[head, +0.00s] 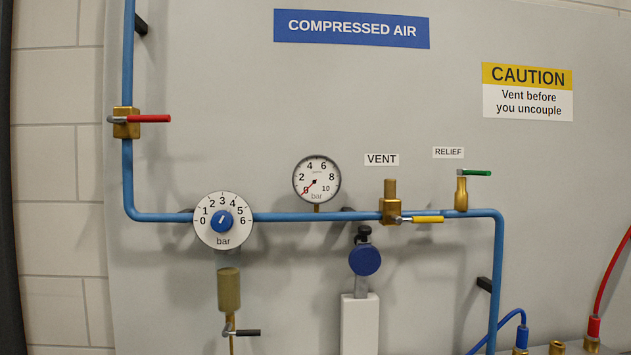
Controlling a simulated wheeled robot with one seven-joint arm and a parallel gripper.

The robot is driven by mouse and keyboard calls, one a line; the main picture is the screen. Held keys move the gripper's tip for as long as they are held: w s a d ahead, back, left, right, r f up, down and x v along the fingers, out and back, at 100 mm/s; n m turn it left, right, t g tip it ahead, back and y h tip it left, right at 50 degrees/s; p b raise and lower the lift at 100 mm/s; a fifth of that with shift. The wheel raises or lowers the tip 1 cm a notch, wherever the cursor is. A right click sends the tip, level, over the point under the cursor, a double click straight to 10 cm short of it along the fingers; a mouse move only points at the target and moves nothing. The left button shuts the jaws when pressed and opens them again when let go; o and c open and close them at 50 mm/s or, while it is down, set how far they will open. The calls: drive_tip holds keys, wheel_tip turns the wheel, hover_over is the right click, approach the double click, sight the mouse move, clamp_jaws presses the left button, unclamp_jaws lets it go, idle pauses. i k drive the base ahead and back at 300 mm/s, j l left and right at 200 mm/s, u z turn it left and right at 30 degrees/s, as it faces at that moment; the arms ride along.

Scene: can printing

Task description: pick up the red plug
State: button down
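The red plug (593,327) is at the bottom right of the head view, upright at the end of a red hose (609,270) that curves up out of the right edge. A brass part (591,345) shows directly under it and is cut off by the bottom edge, so I cannot tell how the two are joined. My gripper is not recognisable in this view.
A blue plug (521,337) on a blue hose (492,331) and a bare brass fitting (557,347) stand left of the red plug. A blue pipe (496,270) comes down further left. The yellow vent handle (428,219) points right. The gauge (317,179) needle is near zero.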

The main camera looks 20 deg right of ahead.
sight(594, 322)
drive_tip(key=z, duration=1.4)
drive_tip(key=i+l+u, duration=0.35)
drive_tip(key=l+u, duration=0.2)
drive_tip(key=i+l+u, duration=0.1)
drive_tip(key=l+u, duration=0.15)
drive_tip(key=l, duration=0.15)
